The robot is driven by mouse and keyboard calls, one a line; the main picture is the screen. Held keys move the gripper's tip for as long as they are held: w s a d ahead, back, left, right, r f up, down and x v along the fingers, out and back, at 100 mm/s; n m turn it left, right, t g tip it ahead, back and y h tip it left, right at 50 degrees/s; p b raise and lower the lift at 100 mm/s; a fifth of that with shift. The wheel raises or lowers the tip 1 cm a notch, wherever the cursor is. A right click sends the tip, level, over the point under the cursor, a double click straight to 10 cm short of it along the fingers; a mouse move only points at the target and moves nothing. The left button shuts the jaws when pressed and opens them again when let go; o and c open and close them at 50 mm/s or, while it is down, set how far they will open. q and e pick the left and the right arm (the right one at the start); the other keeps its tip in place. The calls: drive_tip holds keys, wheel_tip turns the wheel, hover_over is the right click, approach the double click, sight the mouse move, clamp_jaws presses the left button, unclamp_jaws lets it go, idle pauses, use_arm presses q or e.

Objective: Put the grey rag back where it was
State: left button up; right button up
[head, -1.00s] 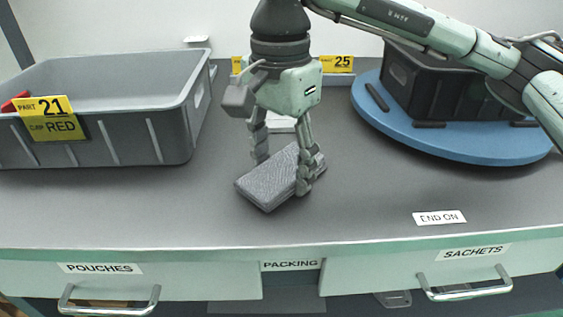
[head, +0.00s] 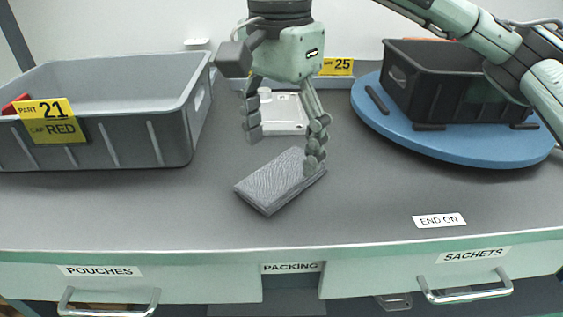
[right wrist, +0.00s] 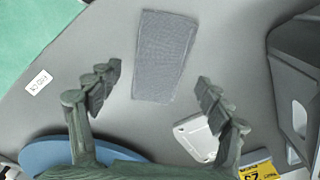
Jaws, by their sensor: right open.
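The grey rag (head: 277,184) is a folded, flat pad lying askew on the dark grey worktop, in the middle of the head view. It also shows in the right wrist view (right wrist: 163,58), at the top centre beyond the fingertips. My right gripper (head: 285,148) is open and empty. Its fingers are above the rag, one in front of the rag's far right corner in the picture. In the right wrist view the fingers (right wrist: 160,86) are spread wide with nothing between them. My left gripper is not in view.
A grey crate (head: 165,140) labelled PART 21 stands left. A black bin (head: 455,95) sits on a blue round board (head: 480,150) at right. A white tray (head: 285,112) lies behind the gripper. The worktop front is clear beside the END ON label (head: 439,220).

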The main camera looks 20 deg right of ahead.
sight(280, 172)
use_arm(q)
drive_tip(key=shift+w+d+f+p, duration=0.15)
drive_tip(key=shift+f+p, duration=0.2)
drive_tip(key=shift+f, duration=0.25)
use_arm(e)
wheel_tip(280, 172, up, 8)
drive_tip(key=shift+f, duration=0.15)
